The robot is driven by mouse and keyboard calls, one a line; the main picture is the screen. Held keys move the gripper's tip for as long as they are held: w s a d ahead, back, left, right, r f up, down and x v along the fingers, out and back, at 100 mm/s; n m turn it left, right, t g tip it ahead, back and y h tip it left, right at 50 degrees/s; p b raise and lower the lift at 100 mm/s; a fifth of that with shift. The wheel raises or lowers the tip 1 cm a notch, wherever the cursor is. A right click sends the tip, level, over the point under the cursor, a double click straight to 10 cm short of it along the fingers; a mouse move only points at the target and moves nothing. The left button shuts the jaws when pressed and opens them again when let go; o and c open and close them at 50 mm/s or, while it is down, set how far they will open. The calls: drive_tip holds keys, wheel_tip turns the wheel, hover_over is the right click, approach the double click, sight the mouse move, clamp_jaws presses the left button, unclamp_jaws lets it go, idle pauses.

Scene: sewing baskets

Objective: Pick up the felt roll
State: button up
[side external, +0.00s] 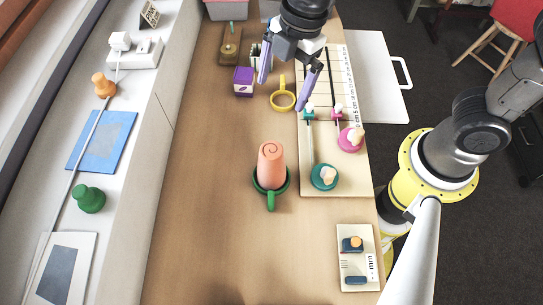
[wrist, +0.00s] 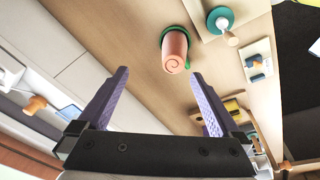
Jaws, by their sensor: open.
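The felt roll (side external: 271,164) is a peach-orange cylinder with a spiral on its end. It stands upright in a green cup-like holder (side external: 270,200) with a handle, at the middle of the wooden table. In the wrist view the felt roll (wrist: 174,52) is ahead of the fingers, near the top centre, with the green holder (wrist: 165,33) partly behind it. My gripper (side external: 284,88) is open and empty, above the far part of the table, well apart from the roll. Its two purple fingers (wrist: 158,98) are spread wide in the wrist view.
A yellow ring-shaped item (side external: 283,98) and a purple box (side external: 243,82) lie below my gripper. A pale board (side external: 312,180) with teal and pink knobbed pieces is right of the roll. A small board (side external: 357,230) lies at the near right. The table left of the roll is clear.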

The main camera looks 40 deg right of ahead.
drive_tip(key=n+g, duration=0.1)
approach(275, 148)
drive_tip(key=shift+w+a+f+h, duration=0.1)
drive_tip(key=shift+a+f+h, duration=0.05)
drive_tip(key=shift+a+h, duration=0.15)
drive_tip(key=f, duration=0.5)
drive_tip(key=a+f, duration=0.1)
drive_tip(key=f, duration=0.1)
drive_tip(key=shift+f, duration=0.25)
drive_tip(key=shift+a+f, duration=0.25)
drive_tip(key=shift+f, duration=1.2)
drive_tip(key=shift+a+f, duration=0.2)
drive_tip(key=shift+f, duration=1.2)
drive_tip(key=shift+c, duration=0.2)
drive_tip(key=c, duration=1.4)
drive_tip(key=shift+c, duration=0.3)
drive_tip(key=shift+r, duration=0.2)
